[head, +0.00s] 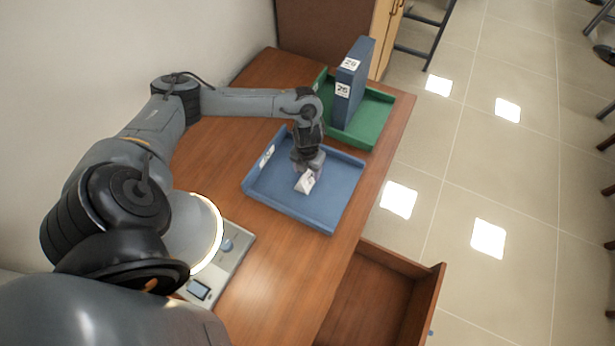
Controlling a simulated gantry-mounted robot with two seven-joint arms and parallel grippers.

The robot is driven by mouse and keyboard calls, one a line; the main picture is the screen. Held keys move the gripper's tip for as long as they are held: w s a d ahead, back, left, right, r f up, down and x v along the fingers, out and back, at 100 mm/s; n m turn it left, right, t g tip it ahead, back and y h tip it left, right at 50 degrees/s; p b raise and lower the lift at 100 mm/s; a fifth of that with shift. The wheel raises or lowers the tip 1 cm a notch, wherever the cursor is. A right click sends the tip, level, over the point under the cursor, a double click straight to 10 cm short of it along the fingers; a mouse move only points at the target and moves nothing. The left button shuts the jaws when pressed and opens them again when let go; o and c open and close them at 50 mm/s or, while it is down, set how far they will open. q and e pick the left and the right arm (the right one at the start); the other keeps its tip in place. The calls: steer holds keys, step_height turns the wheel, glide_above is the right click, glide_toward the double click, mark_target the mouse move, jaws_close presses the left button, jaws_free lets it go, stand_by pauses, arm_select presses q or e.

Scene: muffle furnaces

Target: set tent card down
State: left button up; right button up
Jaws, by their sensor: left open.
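A small white tent card (305,184) stands in the blue tray (327,212), near its middle. My left gripper (303,172) points down right above the card, with its fingertips at the card's upper part. The gripper is open, and it partly hides the card; I cannot tell whether a finger touches it. My right gripper is not in view.
A green tray (381,118) behind the blue one holds an upright blue binder-like block (352,85) with number labels. A grey device with a small screen (199,289) lies at the front left. An open drawer (375,300) juts out at the table's right edge.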

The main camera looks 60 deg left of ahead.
arm_select(q)
steer(key=shift+f, duration=0.4)
jaws_close()
steer(key=shift+r, duration=0.15)
